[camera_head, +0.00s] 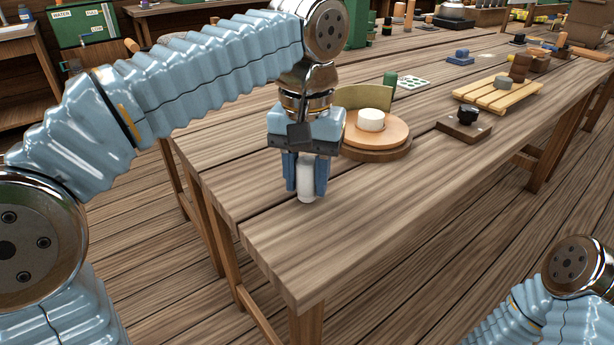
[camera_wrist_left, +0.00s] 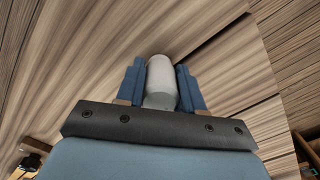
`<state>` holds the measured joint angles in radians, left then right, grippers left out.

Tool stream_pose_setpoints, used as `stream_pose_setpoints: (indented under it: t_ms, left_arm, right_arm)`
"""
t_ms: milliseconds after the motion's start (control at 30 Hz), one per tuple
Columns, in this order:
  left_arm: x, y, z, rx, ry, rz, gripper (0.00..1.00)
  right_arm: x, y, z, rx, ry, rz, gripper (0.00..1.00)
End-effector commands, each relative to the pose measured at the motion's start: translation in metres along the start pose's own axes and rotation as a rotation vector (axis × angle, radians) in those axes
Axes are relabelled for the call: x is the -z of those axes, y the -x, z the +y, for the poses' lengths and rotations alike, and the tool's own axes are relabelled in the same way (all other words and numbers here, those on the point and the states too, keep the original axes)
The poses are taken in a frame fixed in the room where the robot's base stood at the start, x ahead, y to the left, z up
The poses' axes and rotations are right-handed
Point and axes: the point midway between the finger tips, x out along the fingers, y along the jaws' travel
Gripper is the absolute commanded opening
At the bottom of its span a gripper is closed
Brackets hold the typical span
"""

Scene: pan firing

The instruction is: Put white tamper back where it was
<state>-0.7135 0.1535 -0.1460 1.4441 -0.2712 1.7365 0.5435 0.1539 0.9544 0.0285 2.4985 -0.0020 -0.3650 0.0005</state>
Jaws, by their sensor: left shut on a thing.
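The white tamper (camera_head: 306,190) is upright between the blue fingers of my left gripper (camera_head: 306,178), near the front left end of the wooden table (camera_head: 350,235). The gripper points straight down and is shut on it. The tamper's lower end is at or just above the tabletop; I cannot tell whether it touches. In the left wrist view the tamper (camera_wrist_left: 161,82) shows as a pale rounded cylinder between the two fingertips (camera_wrist_left: 162,88). My right gripper is out of view; only part of my right arm shows at the lower right.
Just behind the gripper is a round wooden turntable (camera_head: 385,150) with a white cylinder (camera_head: 371,120) on it and a curved olive piece behind. Farther right are a block with a black knob (camera_head: 467,117) and a slatted rack (camera_head: 490,97). The front tabletop is clear.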

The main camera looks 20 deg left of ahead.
Motion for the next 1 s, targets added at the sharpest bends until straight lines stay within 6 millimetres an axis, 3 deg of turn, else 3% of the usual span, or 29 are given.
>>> stream_pose_setpoints:
  t_ms: [233, 267, 433, 767, 867, 1000]
  left_arm:
    - [0.000, -0.002, 0.000, 0.000, 0.000, 0.000, 0.07]
    - [0.000, -0.002, 0.000, 0.000, 0.000, 0.001, 0.38]
    - [0.000, -0.001, 0.000, 0.000, 0.000, 0.001, 0.62]
    - [0.000, 0.004, 0.001, 0.000, -0.001, 0.001, 0.62]
    - [0.001, 0.017, 0.001, -0.001, 0.000, 0.002, 0.62]
    - [0.001, 0.051, 0.001, -0.001, 0.000, 0.003, 0.62]
  right_arm:
    - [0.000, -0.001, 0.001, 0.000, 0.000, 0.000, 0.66]
    - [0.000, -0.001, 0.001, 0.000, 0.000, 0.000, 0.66]
    - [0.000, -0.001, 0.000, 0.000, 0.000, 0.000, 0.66]
    - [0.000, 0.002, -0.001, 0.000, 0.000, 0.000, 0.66]
    - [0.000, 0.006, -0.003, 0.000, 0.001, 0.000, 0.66]
    - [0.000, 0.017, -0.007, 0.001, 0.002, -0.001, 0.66]
